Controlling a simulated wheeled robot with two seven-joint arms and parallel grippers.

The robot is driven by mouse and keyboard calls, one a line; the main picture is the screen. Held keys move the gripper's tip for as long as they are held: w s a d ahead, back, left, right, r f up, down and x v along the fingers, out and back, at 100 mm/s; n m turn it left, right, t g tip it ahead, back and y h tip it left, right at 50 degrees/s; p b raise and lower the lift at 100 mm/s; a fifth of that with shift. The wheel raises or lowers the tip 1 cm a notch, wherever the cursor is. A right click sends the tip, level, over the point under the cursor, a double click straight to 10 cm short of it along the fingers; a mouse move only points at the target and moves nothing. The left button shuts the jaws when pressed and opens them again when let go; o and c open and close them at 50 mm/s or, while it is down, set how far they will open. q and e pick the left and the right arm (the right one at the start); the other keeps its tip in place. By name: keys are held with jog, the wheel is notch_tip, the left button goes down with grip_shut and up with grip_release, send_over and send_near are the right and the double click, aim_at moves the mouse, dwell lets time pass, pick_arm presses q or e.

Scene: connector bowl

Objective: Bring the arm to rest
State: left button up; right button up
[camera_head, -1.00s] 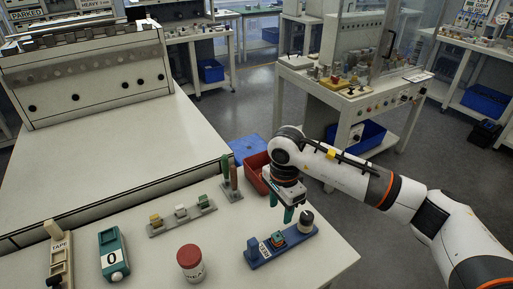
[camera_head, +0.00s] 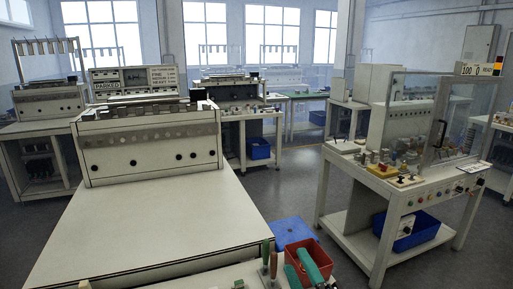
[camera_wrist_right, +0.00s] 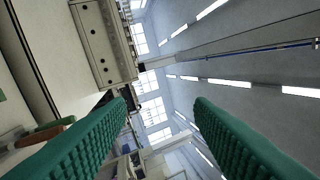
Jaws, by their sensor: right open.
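My right gripper (camera_head: 302,270) shows only as its green fingers at the bottom edge of the head view, in front of the red bin. The rest of my right arm is out of the picture. In the right wrist view the two ribbed green fingers (camera_wrist_right: 160,105) stand wide apart with nothing between them. Beyond them that view shows the windows, ceiling lights and a grey bench unit, so the gripper points up and outward across the room. My left gripper is not in view.
A red bin (camera_head: 300,252) and a blue bin (camera_head: 291,231) stand close by the gripper. Tools with a green handle (camera_head: 265,252) and a brown handle (camera_head: 273,264) stand upright to its left. The large white bench top (camera_head: 150,230) is bare. A glass-screened workstation (camera_head: 375,185) is at right.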

jog(key=s+d+f+m+g+h, duration=0.35)
jog(key=d+f+m, duration=0.2)
jog(key=f, duration=0.25)
jog(key=s+d+f+m+g+h, duration=0.3)
jog(key=d+f+m+g+h, duration=0.15)
jog(key=f+m, duration=0.25)
jog(key=s+d+f+m+g, duration=0.2)
jog(key=s+f+m+g, duration=0.5)
jog(key=s, duration=1)
notch_tip(320, 180, down, 31)
jog(key=s+n+g, duration=0.3)
jog(key=s+d+f+g, duration=0.1)
jog(key=s+d+f, duration=0.2)
jog(key=s+f, duration=1.1)
jog(key=shift+s+f+y, duration=0.25)
jog(key=shift+s+y, duration=0.05)
jog(key=shift+s, duration=0.3)
